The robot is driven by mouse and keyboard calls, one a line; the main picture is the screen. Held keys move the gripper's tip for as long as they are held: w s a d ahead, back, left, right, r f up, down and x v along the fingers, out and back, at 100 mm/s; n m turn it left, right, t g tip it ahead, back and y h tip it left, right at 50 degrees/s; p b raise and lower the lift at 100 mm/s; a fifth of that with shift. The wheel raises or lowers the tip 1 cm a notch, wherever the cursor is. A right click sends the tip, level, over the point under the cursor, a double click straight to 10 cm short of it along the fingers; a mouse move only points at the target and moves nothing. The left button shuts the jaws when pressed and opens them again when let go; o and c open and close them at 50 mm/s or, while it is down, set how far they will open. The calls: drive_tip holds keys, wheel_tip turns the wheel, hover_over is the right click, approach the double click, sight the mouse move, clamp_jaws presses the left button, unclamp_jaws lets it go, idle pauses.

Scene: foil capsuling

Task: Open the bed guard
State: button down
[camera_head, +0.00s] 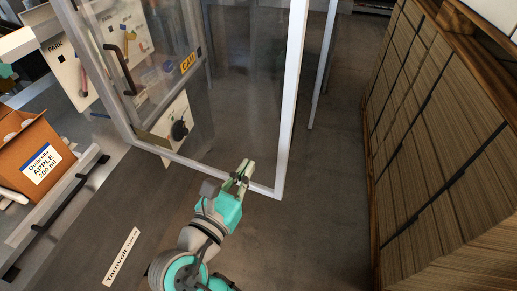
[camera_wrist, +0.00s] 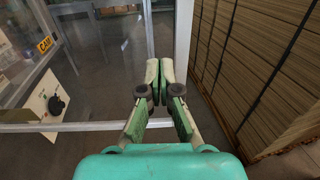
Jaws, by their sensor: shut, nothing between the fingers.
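The bed guard (camera_head: 291,100) is a clear panel in a pale metal frame, reaching across the top middle of the head view. Its bottom rail (camera_head: 215,172) slants down to a lower right corner. My gripper (camera_head: 243,172) is shut and empty, near the bottom rail and left of that corner. In the wrist view the closed fingertips (camera_wrist: 160,70) overlap the panel just left of the guard's right upright (camera_wrist: 183,35). I cannot tell whether they touch it.
A cardboard box labelled Apple (camera_head: 38,160) stands at the left on the machine side. A plate with a black knob (camera_head: 179,130) shows behind the glass. A yellow CAM label (camera_head: 189,62) is near it. Stacked brown boards (camera_head: 440,130) line the right, with bare floor (camera_head: 325,220) between.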

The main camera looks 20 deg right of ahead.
sight(269, 135)
drive_tip(key=x, duration=0.6)
drive_tip(key=shift+w+d, duration=0.2)
drive_tip(key=shift+w+d, duration=0.15)
drive_tip(key=w+a+x, duration=0.1)
drive_tip(key=w+x, duration=0.1)
drive_tip(key=x, duration=1.8)
drive_tip(key=shift+w, duration=0.3)
drive_tip(key=shift+a, duration=0.15)
